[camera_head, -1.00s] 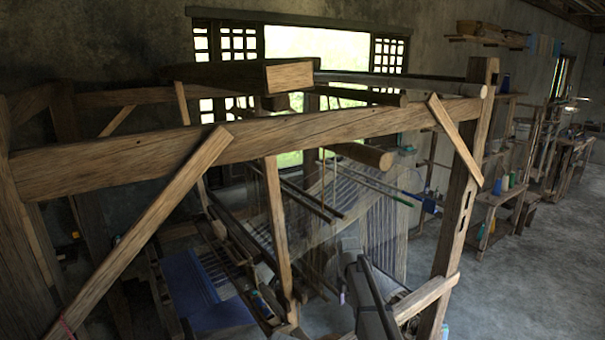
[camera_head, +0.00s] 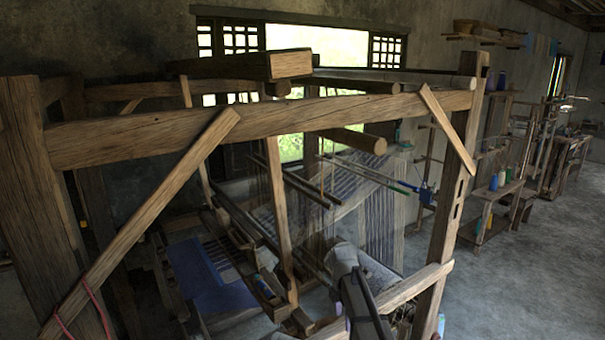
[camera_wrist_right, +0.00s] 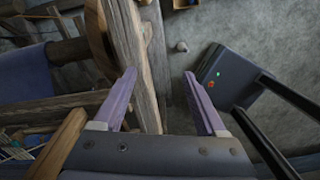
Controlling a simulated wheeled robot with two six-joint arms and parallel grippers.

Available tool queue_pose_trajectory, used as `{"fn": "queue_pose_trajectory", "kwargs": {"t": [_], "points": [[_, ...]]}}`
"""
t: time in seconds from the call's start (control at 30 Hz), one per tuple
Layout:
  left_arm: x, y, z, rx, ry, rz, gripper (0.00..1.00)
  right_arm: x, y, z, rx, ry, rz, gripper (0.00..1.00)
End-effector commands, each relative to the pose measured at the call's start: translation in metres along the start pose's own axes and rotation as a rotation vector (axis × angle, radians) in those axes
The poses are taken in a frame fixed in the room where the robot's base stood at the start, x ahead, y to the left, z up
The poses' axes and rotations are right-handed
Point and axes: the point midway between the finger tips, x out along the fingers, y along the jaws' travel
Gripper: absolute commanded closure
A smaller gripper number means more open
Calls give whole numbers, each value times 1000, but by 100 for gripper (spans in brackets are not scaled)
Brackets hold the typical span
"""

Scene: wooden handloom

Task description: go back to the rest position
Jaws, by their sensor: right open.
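My right gripper (camera_wrist_right: 160,76) is open and empty in the right wrist view. Its two purple fingers stand apart, with a wooden loom beam (camera_wrist_right: 135,60) below and close to the left finger. In the head view my dark right arm (camera_head: 364,300) is at the bottom, in front of the loom's lower right rail. Its fingers are hard to make out there. The wooden handloom (camera_head: 270,128) fills the middle of the head view, with blue cloth (camera_head: 205,275) at lower left and pale warp threads (camera_head: 380,215) behind. My left gripper is not in view.
A thick left post (camera_head: 40,190) and a slanting brace (camera_head: 150,215) stand close in front. A red cord (camera_head: 88,290) hangs by the brace. Shelves with bottles (camera_head: 495,183) line the right wall. Bare floor (camera_head: 530,290) is clear at the right.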

Motion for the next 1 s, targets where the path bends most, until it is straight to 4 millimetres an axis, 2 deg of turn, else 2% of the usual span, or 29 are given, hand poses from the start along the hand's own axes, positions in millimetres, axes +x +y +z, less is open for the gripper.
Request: {"fn": "queue_pose_trajectory", "kwargs": {"t": [0.03, 0.27, 0.37, 0.6, 0.8, 0.9, 1.0], "points": [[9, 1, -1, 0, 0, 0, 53, 8, -11, -9, 37, 0, -2, 26], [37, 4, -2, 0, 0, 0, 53, 34, -55, -48, 301, -5, -13, 26], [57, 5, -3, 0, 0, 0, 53, 52, -87, -72, 475, -10, -20, 26], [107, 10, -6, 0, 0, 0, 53, 98, -176, -130, 994, -35, -32, 26], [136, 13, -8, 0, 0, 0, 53, 125, -235, -158, 1352, -58, -31, 26], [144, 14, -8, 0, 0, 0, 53, 132, -252, -166, 1470, -67, -29, 26], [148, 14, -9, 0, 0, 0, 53, 136, -262, -170, 1542, -72, -28, 26]]}}
